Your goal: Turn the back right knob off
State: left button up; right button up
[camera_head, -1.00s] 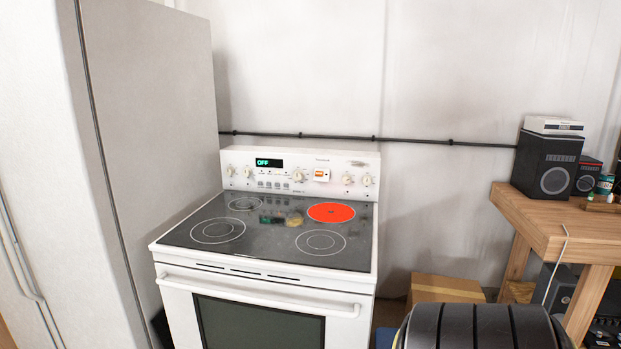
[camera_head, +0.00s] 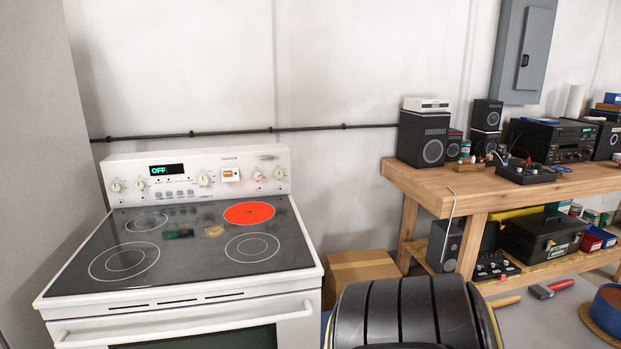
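A white stove (camera_head: 240,159) with a black glass cooktop (camera_head: 190,258) stands at the left. Its back right burner (camera_head: 249,213) glows red; the other burners are dark. The back panel carries several white knobs: two at the left end (camera_head: 117,186), one near the middle (camera_head: 205,179), and two at the right end, an inner one (camera_head: 258,175) and an outer one (camera_head: 279,173). The display (camera_head: 166,170) reads OFF. Which knob belongs to the back right burner cannot be told from labels. Neither of my grippers is in view.
A wooden workbench (camera_head: 430,185) with speakers (camera_head: 423,139) and audio gear stands at the right. A cardboard box (camera_head: 358,272) sits on the floor between stove and bench. A dark ribbed rounded object (camera_head: 405,312) fills the bottom middle. A tall grey fridge side is at the left.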

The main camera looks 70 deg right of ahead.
aim_at(257, 175)
jog(key=z, duration=1.4)
jog(key=i, duration=0.05)
jog(key=z, duration=0.15)
